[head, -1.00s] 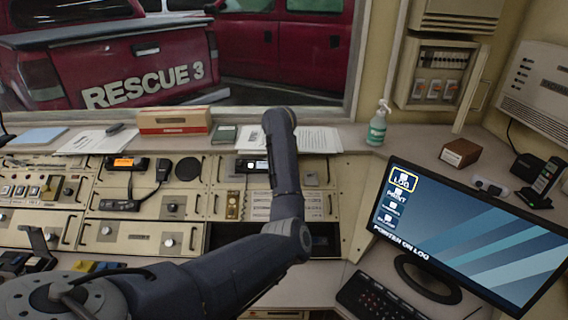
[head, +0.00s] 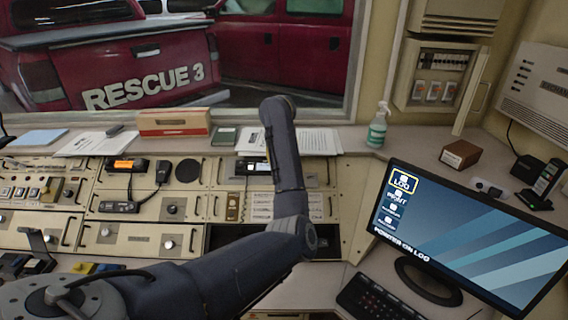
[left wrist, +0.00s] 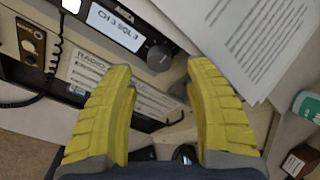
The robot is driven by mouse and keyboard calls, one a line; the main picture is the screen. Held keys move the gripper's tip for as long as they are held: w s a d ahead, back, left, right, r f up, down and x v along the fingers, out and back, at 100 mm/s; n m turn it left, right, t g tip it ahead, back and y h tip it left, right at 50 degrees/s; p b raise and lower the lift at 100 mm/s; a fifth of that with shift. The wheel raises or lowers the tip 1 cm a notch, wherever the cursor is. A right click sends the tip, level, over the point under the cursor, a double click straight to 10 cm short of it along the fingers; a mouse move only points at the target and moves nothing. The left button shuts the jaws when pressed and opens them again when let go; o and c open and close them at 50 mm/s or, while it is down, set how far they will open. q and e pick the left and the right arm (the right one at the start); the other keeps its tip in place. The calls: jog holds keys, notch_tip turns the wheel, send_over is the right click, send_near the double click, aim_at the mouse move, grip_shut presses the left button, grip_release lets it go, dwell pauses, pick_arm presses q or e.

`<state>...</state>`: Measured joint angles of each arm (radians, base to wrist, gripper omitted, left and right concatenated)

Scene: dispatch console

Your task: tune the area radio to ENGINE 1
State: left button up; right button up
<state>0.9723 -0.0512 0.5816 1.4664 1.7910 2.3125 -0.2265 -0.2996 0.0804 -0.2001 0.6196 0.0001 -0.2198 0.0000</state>
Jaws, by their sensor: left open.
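In the left wrist view a black radio has a lit white display (left wrist: 117,25) reading "CH 3 SQL 3" and a dark round knob (left wrist: 158,56) at its right end. A printed card headed "RADIO" (left wrist: 115,96) lies below it; its smaller lines are unreadable. My left gripper (left wrist: 161,68) is open, its two yellow fingers spread with the knob ahead, between their tips in the picture. I cannot tell contact. In the head view my left arm partly covers this radio (head: 249,167) and hides the gripper. My right gripper is not in view.
Another radio with an orange display (head: 124,164) and a corded handset (head: 163,171) sits further left. Loose papers (head: 318,140) lie behind the panel. A spray bottle (head: 377,126), monitor (head: 465,235) and keyboard (head: 378,300) are to the right.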

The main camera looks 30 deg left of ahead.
pick_arm(q)
jog(key=shift+v, duration=1.7)
jog(key=shift+d, duration=0.15)
jog(key=d+r+m, duration=0.6)
jog(key=d+r, duration=0.1)
jog(key=s+a+m+y, duration=0.2)
jog(key=s+a+m, duration=0.1)
jog(key=m, duration=0.5)
jog(key=x, duration=1.6)
jog(key=shift+a+f, duration=0.25)
jog(key=shift+a, duration=0.05)
grip_shut()
